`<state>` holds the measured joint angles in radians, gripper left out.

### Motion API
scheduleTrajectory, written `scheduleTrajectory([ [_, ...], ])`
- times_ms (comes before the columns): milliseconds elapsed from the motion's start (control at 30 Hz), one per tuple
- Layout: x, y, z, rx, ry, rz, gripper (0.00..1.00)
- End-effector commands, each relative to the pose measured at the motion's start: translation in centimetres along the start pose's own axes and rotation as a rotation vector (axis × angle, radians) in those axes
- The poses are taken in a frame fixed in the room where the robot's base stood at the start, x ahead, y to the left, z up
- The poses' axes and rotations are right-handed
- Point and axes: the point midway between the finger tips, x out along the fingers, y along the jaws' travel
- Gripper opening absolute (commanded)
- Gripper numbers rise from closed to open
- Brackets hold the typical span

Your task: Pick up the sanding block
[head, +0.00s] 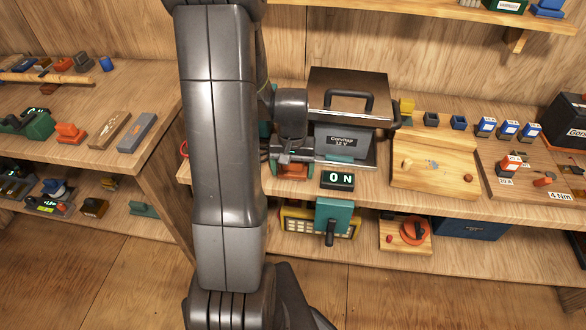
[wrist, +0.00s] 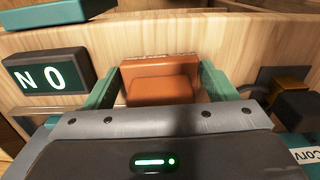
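An orange-brown block, which I take to be the sanding block (wrist: 160,84), lies on the wooden bench between the two teal fingers of my gripper (wrist: 161,72) in the wrist view. The fingers stand one on each side of it, with narrow gaps towards their bases; contact at the tips is hard to tell. In the head view, my gripper (head: 292,160) points down over the block (head: 292,172) near the bench's front edge, and my arm hides part of that area.
The ON display (head: 338,180) stands close to the right of the block in the head view. A grey Corvline 12 V box (head: 342,141) with a raised lid stands behind. A wooden board (head: 434,178) lies further right. A teal clamp (head: 333,215) hangs below the bench edge.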

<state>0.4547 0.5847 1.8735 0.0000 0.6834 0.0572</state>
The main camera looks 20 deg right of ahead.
Motion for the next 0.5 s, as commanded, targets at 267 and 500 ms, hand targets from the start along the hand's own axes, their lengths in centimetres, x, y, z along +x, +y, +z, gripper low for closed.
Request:
scheduleTrajectory([
  [267, -0.03, 0.0, -0.02, 0.0, 0.0, 0.0, 0.47],
  [500, -0.37, 0.0, -0.05, 0.0, 0.002, 0.0, 0.47],
])
